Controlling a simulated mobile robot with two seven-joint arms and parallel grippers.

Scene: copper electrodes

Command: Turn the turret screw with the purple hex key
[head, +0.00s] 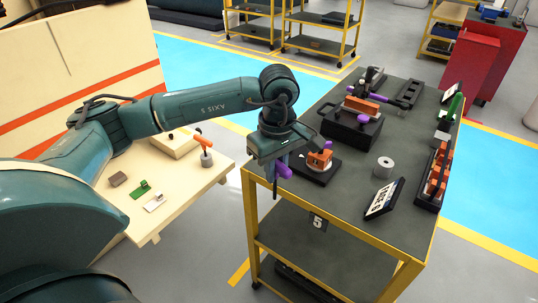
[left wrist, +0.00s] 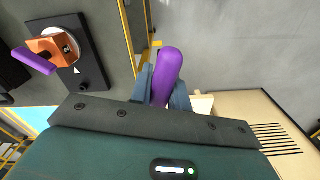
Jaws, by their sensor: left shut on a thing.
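My left gripper (head: 279,166) is shut on a purple-handled tool, the hex key (head: 285,170), just left of the turret and over the cart's left edge. In the left wrist view the purple handle (left wrist: 168,68) stands between the blue-grey fingers (left wrist: 164,95); its metal shaft cannot be made out. The orange turret (head: 319,160) sits on a pale disc on a black base plate (head: 312,174), with its own purple handle (head: 328,144). In the left wrist view the turret (left wrist: 56,46) is at the upper left, apart from the held key. A small dark detail on its face may be the screw.
The grey cart top (head: 357,172) also carries a black box (head: 350,127) with an orange block, a grey cylinder (head: 383,167), a tilted sign (head: 384,199) and a rack of orange parts (head: 435,180). A cream table (head: 180,189) with small parts stands left.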

